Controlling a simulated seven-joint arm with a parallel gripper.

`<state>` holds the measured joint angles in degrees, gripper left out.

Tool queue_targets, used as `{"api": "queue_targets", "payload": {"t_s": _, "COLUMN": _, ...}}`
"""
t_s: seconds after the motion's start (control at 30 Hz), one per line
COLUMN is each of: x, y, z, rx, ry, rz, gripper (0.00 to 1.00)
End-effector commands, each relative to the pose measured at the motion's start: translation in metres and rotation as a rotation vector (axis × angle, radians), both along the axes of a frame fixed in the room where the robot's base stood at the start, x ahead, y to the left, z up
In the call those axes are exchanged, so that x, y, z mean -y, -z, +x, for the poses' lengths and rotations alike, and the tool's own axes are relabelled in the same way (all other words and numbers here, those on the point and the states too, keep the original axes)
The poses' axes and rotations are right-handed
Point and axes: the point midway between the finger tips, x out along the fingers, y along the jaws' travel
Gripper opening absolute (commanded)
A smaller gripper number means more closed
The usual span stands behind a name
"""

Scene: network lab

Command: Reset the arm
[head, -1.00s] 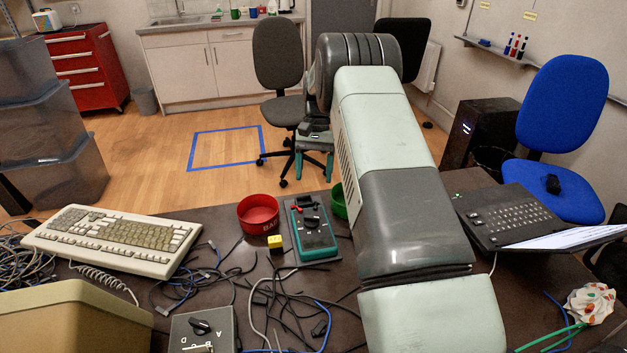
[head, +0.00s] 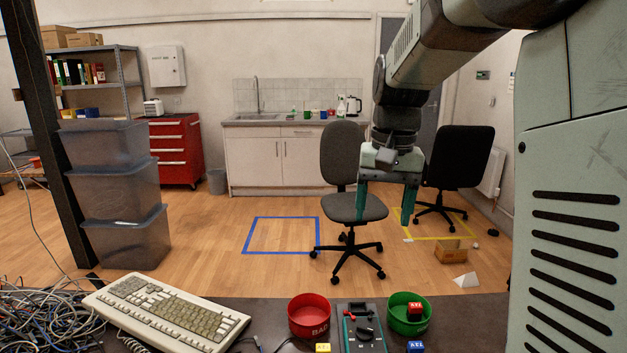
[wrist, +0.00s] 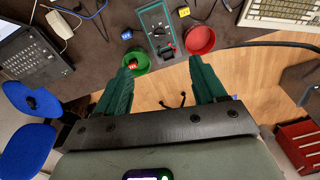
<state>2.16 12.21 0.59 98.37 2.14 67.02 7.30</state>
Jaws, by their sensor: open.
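My gripper (head: 386,200) hangs fingers-down in the head view, raised beyond the far edge of the desk. Its two green fingers are wide apart with nothing between them. In the wrist view the gripper (wrist: 165,80) also shows open and empty. Below it on the desk are a green bowl (head: 396,325) with a red block (head: 415,308) in it, and a red bowl (head: 309,312) marked BAD. A teal tester (head: 350,335) stands between the bowls. A blue block (head: 415,347) and a yellow block (head: 322,348) lie on the desk near them.
A beige keyboard (head: 170,312) and tangled cables (head: 45,320) are at the desk's left. In the wrist view a laptop (wrist: 30,50) lies on the desk. A grey chair (head: 343,165) stands on the floor beyond the desk. The air around my gripper looks free.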

Motion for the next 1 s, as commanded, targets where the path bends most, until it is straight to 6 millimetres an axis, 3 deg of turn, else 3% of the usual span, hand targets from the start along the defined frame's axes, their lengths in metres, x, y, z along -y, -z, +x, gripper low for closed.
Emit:
{"api": "queue_targets", "payload": {"t_s": 0.03, "x": -0.002, "y": -0.015, "z": -0.021, "rx": 0.041, "ry": -0.015, "rz": -0.007, "gripper": 0.7}}
{"api": "queue_targets", "payload": {"t_s": 0.2, "x": -0.007, "y": -0.044, "z": -0.085, "rx": 0.161, "ry": -0.068, "rz": -0.028, "gripper": 0.7}}
{"api": "queue_targets", "payload": {"t_s": 0.33, "x": -0.009, "y": -0.052, "z": -0.136, "rx": 0.252, "ry": -0.106, "rz": -0.044, "gripper": 0.7}}
{"api": "queue_targets", "payload": {"t_s": 0.53, "x": -0.01, "y": -0.043, "z": -0.202, "rx": 0.375, "ry": -0.161, "rz": -0.068, "gripper": 0.7}}
{"api": "queue_targets", "payload": {"t_s": 0.73, "x": -0.01, "y": -0.03, "z": -0.233, "rx": 0.443, "ry": -0.189, "rz": -0.08, "gripper": 0.7}}
{"api": "queue_targets", "payload": {"t_s": 1.0, "x": -0.01, "y": -0.027, "z": -0.237, "rx": 0.453, "ry": -0.195, "rz": -0.082, "gripper": 0.7}}
